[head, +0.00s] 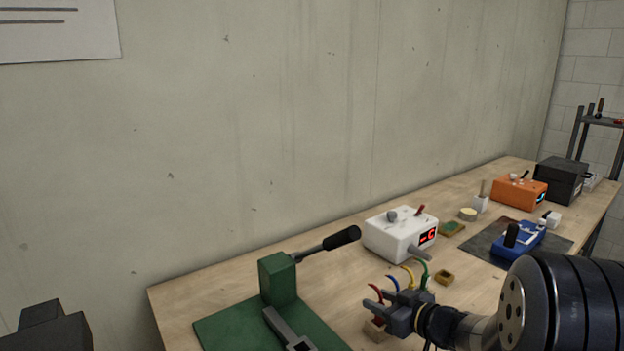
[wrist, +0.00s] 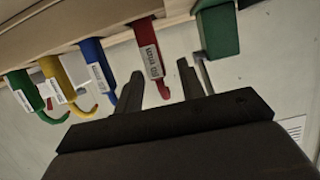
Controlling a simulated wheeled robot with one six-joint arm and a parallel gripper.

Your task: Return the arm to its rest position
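My arm comes in from the lower right of the head view. My gripper (head: 388,313) is low over the workbench (head: 180,300), pointing left, near a row of coloured hooks. In the wrist view my gripper (wrist: 160,70) shows two dark fingers spread apart with no object clearly held between them.
A green press (head: 277,280) with a black-handled lever stands left of my gripper. A white box with a red display (head: 390,235) stands behind it. A blue meter (head: 518,240), an orange box (head: 518,192) and a black box (head: 560,180) are farther right. The wall is behind.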

